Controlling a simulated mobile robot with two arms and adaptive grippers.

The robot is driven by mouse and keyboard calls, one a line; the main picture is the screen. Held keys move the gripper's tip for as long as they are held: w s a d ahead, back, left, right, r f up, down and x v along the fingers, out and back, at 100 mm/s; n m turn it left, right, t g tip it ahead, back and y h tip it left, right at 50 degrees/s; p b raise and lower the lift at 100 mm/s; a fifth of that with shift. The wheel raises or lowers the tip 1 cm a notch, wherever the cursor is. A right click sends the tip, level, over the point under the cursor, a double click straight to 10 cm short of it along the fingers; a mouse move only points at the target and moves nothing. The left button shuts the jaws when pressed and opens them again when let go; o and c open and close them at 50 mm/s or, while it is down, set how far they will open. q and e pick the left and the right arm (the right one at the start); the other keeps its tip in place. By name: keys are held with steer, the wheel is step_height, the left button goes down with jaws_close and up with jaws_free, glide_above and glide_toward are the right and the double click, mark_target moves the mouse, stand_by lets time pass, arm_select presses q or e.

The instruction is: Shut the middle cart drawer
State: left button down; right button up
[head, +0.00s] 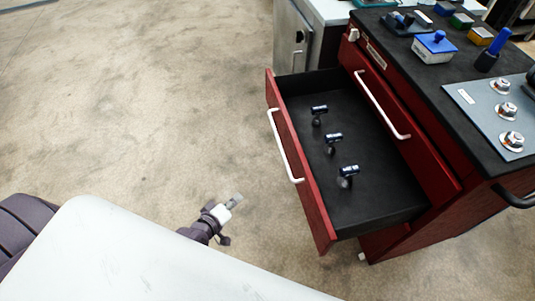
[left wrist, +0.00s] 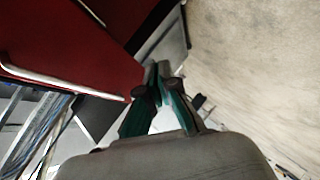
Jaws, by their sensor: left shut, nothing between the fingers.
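The red cart (head: 447,170) stands at the right with one drawer (head: 385,195) pulled far out to the left, below a shut drawer (head: 405,120). The open drawer has a black inside, a red front (head: 318,215) and a white bar handle (head: 286,148). My left gripper (head: 236,200) is shut and empty, to the left of the drawer front and apart from it in the head view. In the left wrist view the shut fingers (left wrist: 158,72) show beside a red panel (left wrist: 60,45) with a pale handle (left wrist: 50,78). My right gripper is not in view.
Several small dark-blue-topped fittings (head: 334,140) lie in the drawer. The cart's black top (head: 430,85) carries small coloured boxes and a grey plate with knobs. A grey cabinet (head: 292,40) stands behind. The floor (head: 140,110) left of the drawer is clear.

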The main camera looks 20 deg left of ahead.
arm_select(q)
steer(key=w+d+r+n+t, duration=0.1)
steer(key=w+r+n+t, duration=0.25)
steer(key=r, duration=0.95)
steer(key=w+d+f, duration=0.2)
steer(key=w+d, duration=0.3)
steer(key=w, duration=0.6)
steer(key=shift+w+n+h+b, duration=0.2)
steer(key=shift+n+h+b, duration=0.1)
steer(key=shift+n, duration=0.05)
steer(key=shift+d+r, duration=0.1)
